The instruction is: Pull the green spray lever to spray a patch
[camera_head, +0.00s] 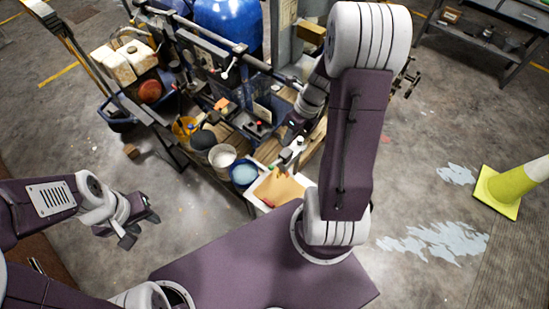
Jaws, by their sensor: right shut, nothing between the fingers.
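The line striper appears to be the cluttered wheeled frame with a dark handlebar (190,30) in the upper middle. I cannot clearly make out the green spray lever; a small greenish bit (271,168) shows close to the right gripper's tips, too small to identify. My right gripper (283,160) is shut and empty, reaching down over the cart's near end beside a white tray. Whether it touches anything there is unclear. My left gripper (141,226) is open and empty, above bare floor at the left, well apart from the cart.
White paint patches (440,242) mark the floor at right, near a yellow-green cone (508,187). A workbench (515,12) stands at upper right. The floor at lower left is partly clear.

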